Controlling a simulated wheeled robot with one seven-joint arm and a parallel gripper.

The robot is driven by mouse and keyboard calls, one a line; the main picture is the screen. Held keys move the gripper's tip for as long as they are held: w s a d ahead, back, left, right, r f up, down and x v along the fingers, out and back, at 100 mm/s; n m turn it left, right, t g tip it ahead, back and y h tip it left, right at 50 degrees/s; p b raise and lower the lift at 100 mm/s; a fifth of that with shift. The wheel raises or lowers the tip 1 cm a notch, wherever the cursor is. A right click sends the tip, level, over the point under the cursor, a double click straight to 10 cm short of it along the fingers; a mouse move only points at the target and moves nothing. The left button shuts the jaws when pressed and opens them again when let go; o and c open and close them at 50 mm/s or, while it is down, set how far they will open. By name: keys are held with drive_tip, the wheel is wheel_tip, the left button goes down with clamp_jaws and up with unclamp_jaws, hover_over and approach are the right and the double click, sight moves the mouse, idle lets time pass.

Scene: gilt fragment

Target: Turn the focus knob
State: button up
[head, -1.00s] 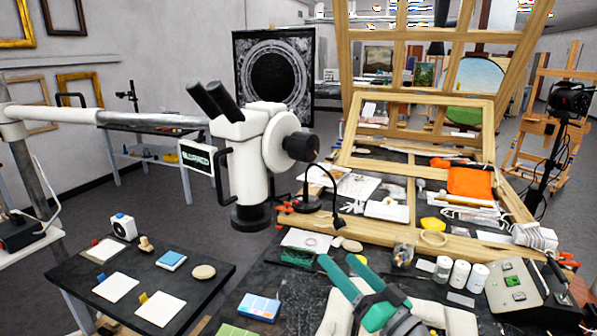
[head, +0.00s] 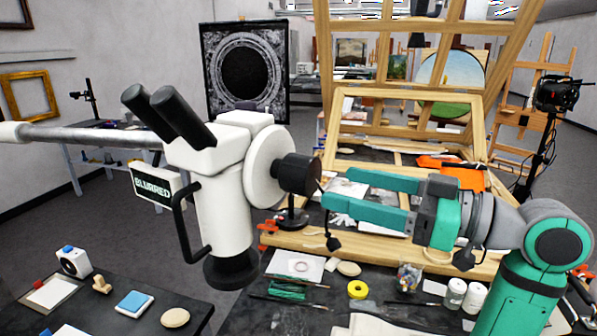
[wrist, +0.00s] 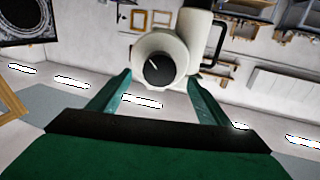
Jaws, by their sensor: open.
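The focus knob (head: 297,174) is a black cylinder on a white round disc at the right side of the white microscope head (head: 222,190). In the wrist view the knob (wrist: 159,70) faces me, with a pale line on its face pointing to the upper left. A sign on the microscope (head: 152,187) reads "BLURRED". My green gripper (head: 325,190) points left toward the knob in the head view, its fingers apart and empty. In the wrist view my gripper (wrist: 160,88) has one finger on each side of the knob's direction. I cannot tell whether the fingertips touch it.
The microscope hangs from a grey horizontal arm (head: 95,139) at the left. A wooden frame (head: 405,105) stands behind my gripper. The work table below holds a yellow ring (head: 357,289), white jars (head: 455,293) and other small items. A black side table (head: 120,300) is at lower left.

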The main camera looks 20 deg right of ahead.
sight(314, 180)
drive_tip(key=x, duration=0.9)
drive_tip(key=shift+w+a, duration=0.15)
drive_tip(key=c, duration=1.1)
